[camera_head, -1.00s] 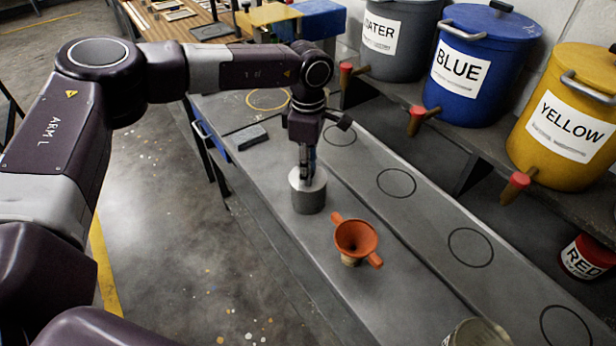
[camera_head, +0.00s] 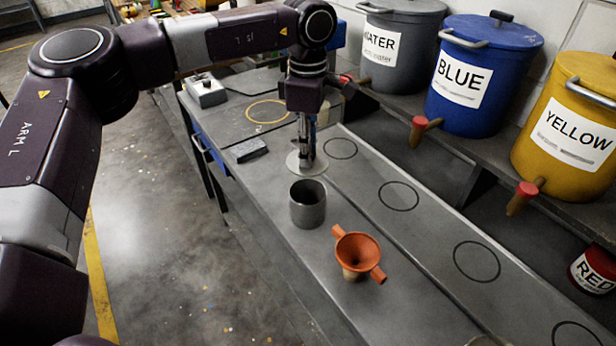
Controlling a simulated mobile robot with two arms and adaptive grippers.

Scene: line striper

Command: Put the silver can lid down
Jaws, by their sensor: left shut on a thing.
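The silver can lid (camera_head: 296,163) is a flat, pale disc. My left gripper (camera_head: 306,157) is shut on it from above and holds it behind the open can; the gap under the lid is hard to judge. The silver can (camera_head: 308,208) stands upright and uncovered on the grey bench, its dark inside showing. My right gripper is not in view.
An orange funnel (camera_head: 357,252) stands just in front of the can. Blue (camera_head: 478,80) and yellow (camera_head: 570,125) buckets with taps stand on the right shelf. A grey block (camera_head: 249,150) lies left of the lid. Black-ringed spots on the bench (camera_head: 398,195) are empty.

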